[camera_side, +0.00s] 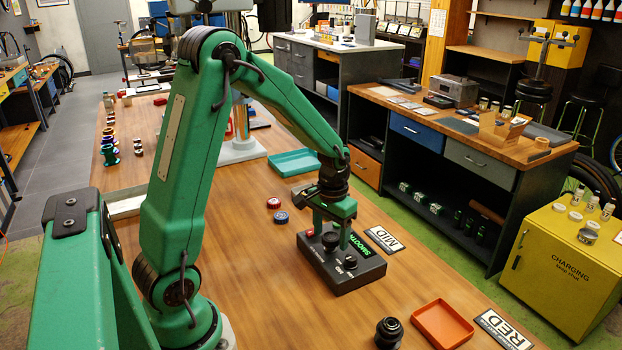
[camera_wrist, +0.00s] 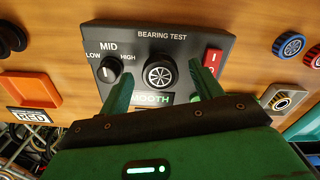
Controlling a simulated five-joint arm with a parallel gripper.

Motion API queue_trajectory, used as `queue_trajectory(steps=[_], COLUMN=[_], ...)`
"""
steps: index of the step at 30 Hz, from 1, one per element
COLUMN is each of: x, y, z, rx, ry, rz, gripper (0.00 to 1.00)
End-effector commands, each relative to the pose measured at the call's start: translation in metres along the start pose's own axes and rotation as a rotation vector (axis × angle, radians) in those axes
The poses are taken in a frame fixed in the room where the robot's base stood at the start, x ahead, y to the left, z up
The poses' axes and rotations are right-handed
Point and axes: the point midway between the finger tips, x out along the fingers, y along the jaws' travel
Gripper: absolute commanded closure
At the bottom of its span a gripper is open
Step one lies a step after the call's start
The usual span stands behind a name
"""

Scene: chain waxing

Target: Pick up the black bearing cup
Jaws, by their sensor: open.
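The black bearing cup (camera_wrist: 160,75) is round with a pale spoked face. It sits upright on the black bearing test box (camera_wrist: 190,42); in the side view the cup (camera_side: 329,242) is partly hidden under my gripper. My gripper (camera_side: 331,230) points down over the box, open and empty. In the wrist view its green fingers (camera_wrist: 162,68) stand on either side of the cup, with gaps showing; I cannot tell their exact height. The box's green display reads SMOOTH, partly covered by the fingers.
The box has a knob (camera_wrist: 108,70) labelled MID and a red switch (camera_wrist: 212,62). A blue cup (camera_side: 281,217) and a red cup (camera_side: 273,203) lie behind it. An orange tray (camera_side: 441,325), a black stacked part (camera_side: 388,333) and a teal tray (camera_side: 296,162) stand on the bench.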

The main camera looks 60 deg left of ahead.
Motion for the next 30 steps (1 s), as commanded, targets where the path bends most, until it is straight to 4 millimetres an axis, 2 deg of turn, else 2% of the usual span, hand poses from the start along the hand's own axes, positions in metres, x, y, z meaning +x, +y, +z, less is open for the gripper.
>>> queue_trajectory(steps=[12,13,20,23,30], x=[-0.0004,-0.0005,-0.0005,-0.0006,-0.0019], y=[-0.0001,-0.0001,-0.0001,-0.0001,-0.0001], z=[-0.0002,-0.0002,-0.0002,-0.0003,-0.0005], rx=[0.0,0.0,0.0,0.0,0.0], ry=[0.001,0.001,0.001,0.001,0.002], rz=[0.0,0.0,0.0,0.0,0.0], gripper=[0.35,0.37,0.82,0.87,0.88])
